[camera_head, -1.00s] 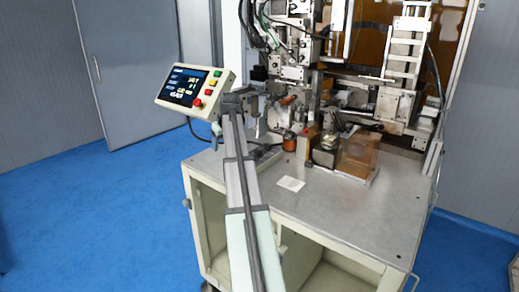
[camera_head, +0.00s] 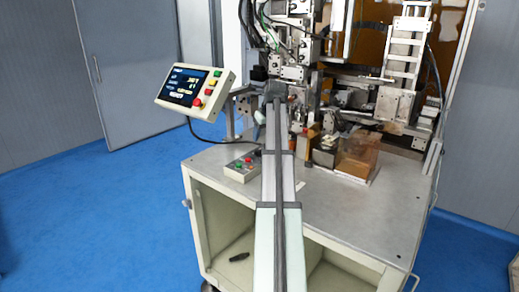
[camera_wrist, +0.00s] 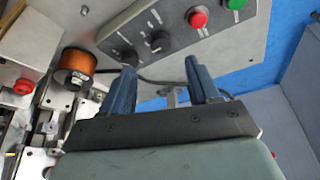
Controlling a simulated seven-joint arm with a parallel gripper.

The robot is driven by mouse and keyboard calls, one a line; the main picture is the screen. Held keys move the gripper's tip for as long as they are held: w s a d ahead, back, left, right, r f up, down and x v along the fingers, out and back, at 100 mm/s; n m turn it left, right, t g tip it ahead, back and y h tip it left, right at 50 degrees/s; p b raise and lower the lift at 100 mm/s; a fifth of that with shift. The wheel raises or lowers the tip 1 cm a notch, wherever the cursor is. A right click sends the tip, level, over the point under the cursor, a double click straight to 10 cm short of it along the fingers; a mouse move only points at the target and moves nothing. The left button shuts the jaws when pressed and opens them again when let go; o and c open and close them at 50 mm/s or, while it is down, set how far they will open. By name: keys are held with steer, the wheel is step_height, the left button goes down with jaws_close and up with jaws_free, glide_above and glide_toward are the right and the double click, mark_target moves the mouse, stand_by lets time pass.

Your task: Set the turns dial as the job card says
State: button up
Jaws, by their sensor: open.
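A grey control panel (camera_wrist: 190,45) carries two black dials, one nearer the middle (camera_wrist: 160,42) and one to its left (camera_wrist: 126,57). Their labels are too small to read, so I cannot tell which is the turns dial or how it is set. The panel also shows in the head view as a small box (camera_head: 243,170) on the bench, left of my arm. My gripper (camera_wrist: 160,65) is open and empty; in the wrist view the dials appear just beyond and between its fingertips, apparently apart from them. No job card is visible now.
A red button (camera_wrist: 198,18) and a green button (camera_wrist: 235,4) sit on the panel right of the dials. A copper coil (camera_wrist: 76,66) stands to the left. A tilted screen console (camera_head: 195,88) stands beside the winder. The bench top (camera_head: 360,215) is clear at front right.

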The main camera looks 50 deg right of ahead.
mark_target(259, 150)
steer(key=x, duration=0.8)
steer(key=shift+w+f, duration=0.2)
steer(key=shift+c, duration=0.2)
steer(key=c, duration=1)
steer(key=shift+n, duration=0.3)
steer(key=n+y, duration=0.1)
steer(key=n, duration=0.3)
steer(key=shift+d+y, duration=0.25)
steer(key=shift+y, duration=0.15)
steer(key=shift+d+n+y, duration=0.1)
steer(key=shift+n+y, duration=0.7)
steer(key=shift+n, duration=1.5)
